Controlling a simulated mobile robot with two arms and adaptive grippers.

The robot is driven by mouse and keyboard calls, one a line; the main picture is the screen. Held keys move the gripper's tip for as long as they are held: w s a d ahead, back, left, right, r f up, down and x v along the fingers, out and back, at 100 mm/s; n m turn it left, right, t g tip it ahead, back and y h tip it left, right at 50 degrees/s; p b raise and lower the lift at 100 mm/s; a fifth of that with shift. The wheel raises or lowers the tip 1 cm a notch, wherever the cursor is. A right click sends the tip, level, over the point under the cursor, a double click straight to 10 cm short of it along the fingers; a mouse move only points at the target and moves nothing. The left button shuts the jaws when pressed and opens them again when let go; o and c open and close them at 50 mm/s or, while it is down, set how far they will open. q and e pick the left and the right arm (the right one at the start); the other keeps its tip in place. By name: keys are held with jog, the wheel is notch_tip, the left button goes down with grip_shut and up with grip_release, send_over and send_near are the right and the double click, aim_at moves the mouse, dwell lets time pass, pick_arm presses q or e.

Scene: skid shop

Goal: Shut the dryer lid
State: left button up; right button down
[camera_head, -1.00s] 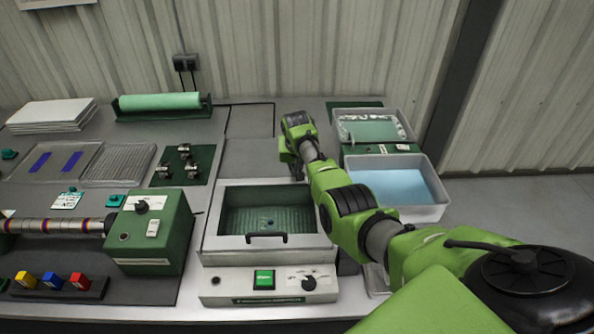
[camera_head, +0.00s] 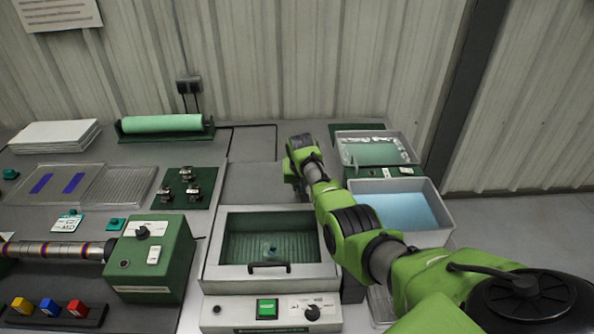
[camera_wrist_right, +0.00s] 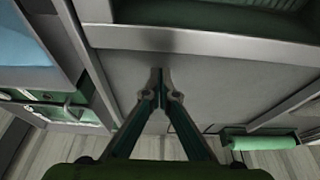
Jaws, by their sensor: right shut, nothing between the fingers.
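The dryer (camera_head: 268,312) is a light box with a control panel in front. Its framed top has a dark handle (camera_head: 268,267) at the front edge. The lid frame (camera_head: 324,268) appears to lie flat on the body, with the ribbed green inside showing through its middle. I cannot tell whether a small gap is left under it. My right gripper (camera_wrist_right: 160,86) is shut and empty, over the grey surface behind the dryer. In the head view the arm hides part of the dryer's right side. My left gripper is not in view.
A green box (camera_head: 151,262) with a roller stands left. A green roll (camera_head: 162,123) and a paper stack (camera_head: 55,135) lie at the back. The grey surface (camera_head: 250,182) behind the dryer is bare.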

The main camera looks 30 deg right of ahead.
jog(key=shift+w+d, duration=0.35)
jog(key=shift+w, duration=0.55)
jog(key=shift+s+r, duration=0.2)
jog(key=shift+r, duration=0.3)
jog(key=s+r, duration=0.1)
jog(key=r, duration=0.2)
jog(key=shift+s+a, duration=0.4)
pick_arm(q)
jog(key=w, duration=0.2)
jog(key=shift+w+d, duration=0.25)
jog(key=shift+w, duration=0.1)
pick_arm(e)
jog(key=v, duration=0.6)
jog(key=shift+w, duration=0.1)
jog(key=shift+f, duration=0.1)
